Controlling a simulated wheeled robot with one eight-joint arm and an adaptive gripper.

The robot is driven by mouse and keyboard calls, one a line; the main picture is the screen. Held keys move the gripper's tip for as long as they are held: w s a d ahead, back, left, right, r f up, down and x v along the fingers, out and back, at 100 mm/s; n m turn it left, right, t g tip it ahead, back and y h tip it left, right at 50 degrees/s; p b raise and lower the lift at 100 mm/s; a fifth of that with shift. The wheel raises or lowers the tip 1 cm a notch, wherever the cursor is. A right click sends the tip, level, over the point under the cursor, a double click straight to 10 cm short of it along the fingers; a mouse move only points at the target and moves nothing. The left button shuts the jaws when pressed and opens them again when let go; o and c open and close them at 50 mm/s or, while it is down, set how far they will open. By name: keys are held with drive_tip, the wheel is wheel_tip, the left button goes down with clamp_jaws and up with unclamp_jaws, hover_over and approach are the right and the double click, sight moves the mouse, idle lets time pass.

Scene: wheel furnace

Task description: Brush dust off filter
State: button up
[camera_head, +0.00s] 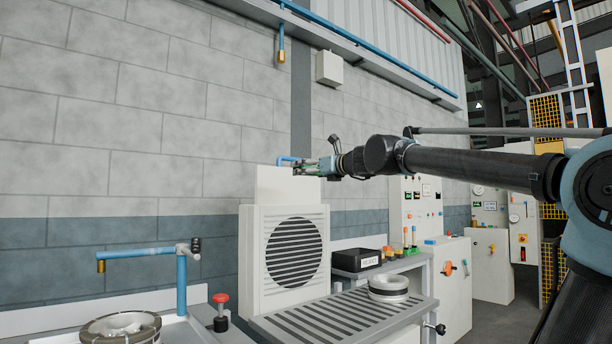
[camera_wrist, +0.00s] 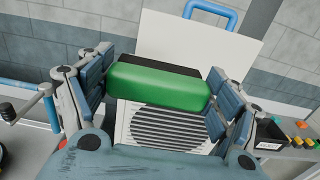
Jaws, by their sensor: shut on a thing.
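My gripper (camera_head: 312,168) is shut on a green block-shaped brush with a dark strip (camera_wrist: 155,88); its fingers (camera_wrist: 160,92) press on the brush's two ends. A white flat panel with a blue handle (camera_wrist: 215,45), which looks like the filter, stands upright out of the top of a white housing; it also shows in the head view (camera_head: 270,185). The housing has a round slatted grille (camera_head: 294,252). My gripper holds the brush in front of the panel's upper right part. I cannot tell whether the brush touches the panel.
A slatted bench (camera_head: 335,318) extends in front of the housing, with a metal ring part (camera_head: 388,288) on it. A black bin (camera_head: 357,262) stands behind. A red button (camera_head: 220,300) and a blue pipe (camera_head: 140,253) are at left. Control cabinets stand at right.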

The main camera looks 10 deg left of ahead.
drive_tip(key=v, duration=0.8)
drive_tip(key=shift+s+d, duration=0.1)
idle(0.5)
